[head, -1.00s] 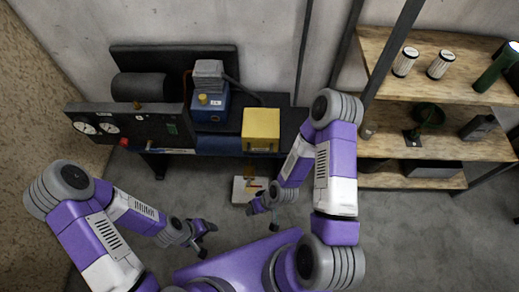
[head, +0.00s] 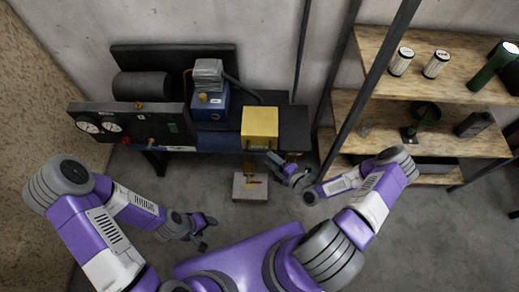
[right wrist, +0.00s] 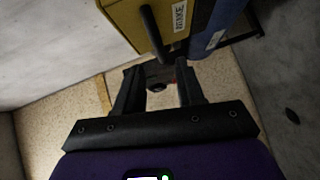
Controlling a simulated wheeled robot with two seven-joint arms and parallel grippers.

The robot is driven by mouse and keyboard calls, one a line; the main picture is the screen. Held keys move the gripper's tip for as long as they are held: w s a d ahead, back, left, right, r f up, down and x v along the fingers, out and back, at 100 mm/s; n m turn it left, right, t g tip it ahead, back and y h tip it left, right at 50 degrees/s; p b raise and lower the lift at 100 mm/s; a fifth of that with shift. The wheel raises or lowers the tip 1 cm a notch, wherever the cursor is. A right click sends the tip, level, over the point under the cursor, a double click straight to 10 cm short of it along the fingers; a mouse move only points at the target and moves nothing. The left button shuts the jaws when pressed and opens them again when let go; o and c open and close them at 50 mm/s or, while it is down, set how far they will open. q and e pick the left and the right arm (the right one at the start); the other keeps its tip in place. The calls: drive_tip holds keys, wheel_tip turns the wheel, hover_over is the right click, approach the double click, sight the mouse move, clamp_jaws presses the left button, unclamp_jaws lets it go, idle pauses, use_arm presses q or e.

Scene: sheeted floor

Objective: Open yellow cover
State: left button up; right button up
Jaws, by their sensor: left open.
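The yellow cover (head: 260,124) is a box-like piece on the right part of the dark machine. It looks closed. In the right wrist view the yellow cover (right wrist: 122,14) is at the top, with a dark bar handle (right wrist: 151,30) on its lettered face. My right gripper (head: 278,160) is just in front of and below the cover's lower right edge. Its two fingers (right wrist: 160,72) are apart with nothing between them, and the handle's end is just beyond them. My left gripper (head: 205,232) is open and empty, low over the floor, well away from the cover.
The machine has a gauge panel (head: 130,124) at left and a blue pump unit (head: 210,104) beside the cover. A small pale block (head: 249,188) is on the floor below. A wooden shelf (head: 440,93) with cans and bottles stands right, behind a dark post (head: 378,70).

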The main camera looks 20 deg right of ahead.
sight(259, 150)
drive_tip(key=b+x, duration=0.1)
drive_tip(key=x, duration=0.6)
drive_tip(key=shift+w+a, duration=0.1)
clamp_jaws()
